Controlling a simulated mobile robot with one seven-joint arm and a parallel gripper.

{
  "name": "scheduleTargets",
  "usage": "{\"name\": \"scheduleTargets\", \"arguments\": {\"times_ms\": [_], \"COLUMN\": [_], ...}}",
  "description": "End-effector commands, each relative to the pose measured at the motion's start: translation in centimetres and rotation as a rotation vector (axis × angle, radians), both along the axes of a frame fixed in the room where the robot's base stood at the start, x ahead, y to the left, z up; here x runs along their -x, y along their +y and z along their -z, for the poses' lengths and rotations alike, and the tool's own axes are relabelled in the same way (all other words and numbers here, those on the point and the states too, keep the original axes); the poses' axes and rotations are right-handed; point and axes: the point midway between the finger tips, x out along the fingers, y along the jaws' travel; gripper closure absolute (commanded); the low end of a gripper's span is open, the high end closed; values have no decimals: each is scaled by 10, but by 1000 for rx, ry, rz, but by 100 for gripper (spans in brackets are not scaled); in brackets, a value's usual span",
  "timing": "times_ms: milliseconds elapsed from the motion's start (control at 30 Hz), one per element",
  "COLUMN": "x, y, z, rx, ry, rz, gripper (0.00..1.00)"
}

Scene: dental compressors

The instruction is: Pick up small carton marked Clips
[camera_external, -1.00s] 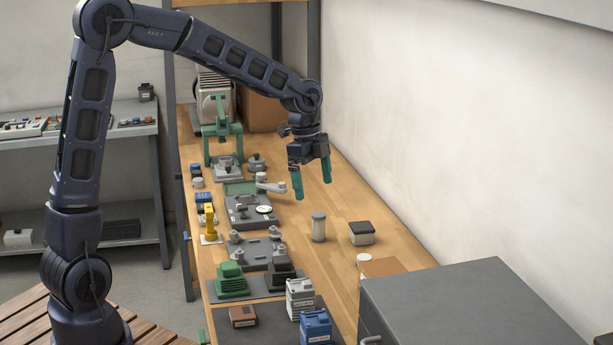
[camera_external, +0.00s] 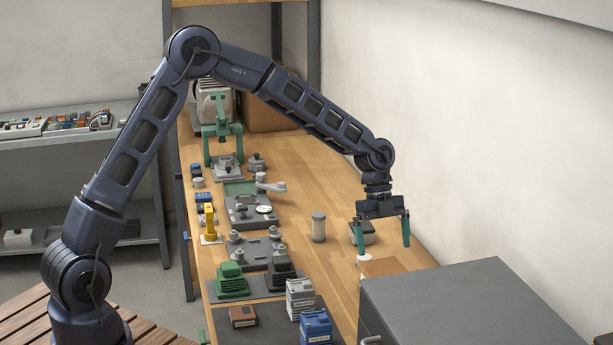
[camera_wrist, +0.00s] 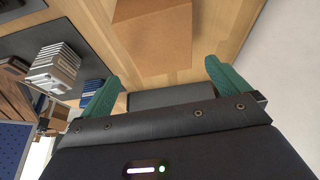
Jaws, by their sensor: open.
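A plain cardboard-brown carton (camera_external: 386,267) stands on the wooden bench beside the grey cabinet, which hides its lower part. What seems to be the same carton (camera_wrist: 152,38) fills the upper middle of the wrist view. I cannot read "Clips" on it. A smaller brown box (camera_external: 243,316) with a pale label lies on the dark mat; its print is too small to read. My gripper (camera_external: 384,249) is open and empty, its teal fingers pointing down above the brown carton. Both fingers also show in the wrist view (camera_wrist: 162,70), with nothing held between them.
The grey cabinet (camera_external: 480,295) and the wall (camera_external: 480,130) bound the right.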

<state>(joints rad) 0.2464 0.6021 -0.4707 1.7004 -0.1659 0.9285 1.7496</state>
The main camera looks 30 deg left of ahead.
Motion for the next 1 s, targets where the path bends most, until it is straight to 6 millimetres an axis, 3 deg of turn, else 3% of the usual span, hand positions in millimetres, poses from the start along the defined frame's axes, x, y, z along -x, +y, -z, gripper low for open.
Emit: {"name": "scheduleTargets", "arguments": {"times_ms": [233, 533, 800, 1000], "x": [9, 12, 17, 19], "y": [-10, -15, -23, -25], "z": [33, 52, 87, 93], "rx": [-2, -1, -2, -1], "ry": [2, 1, 2, 0], "rz": [0, -1, 0, -2], "gripper": [0, 0, 0, 0]}}
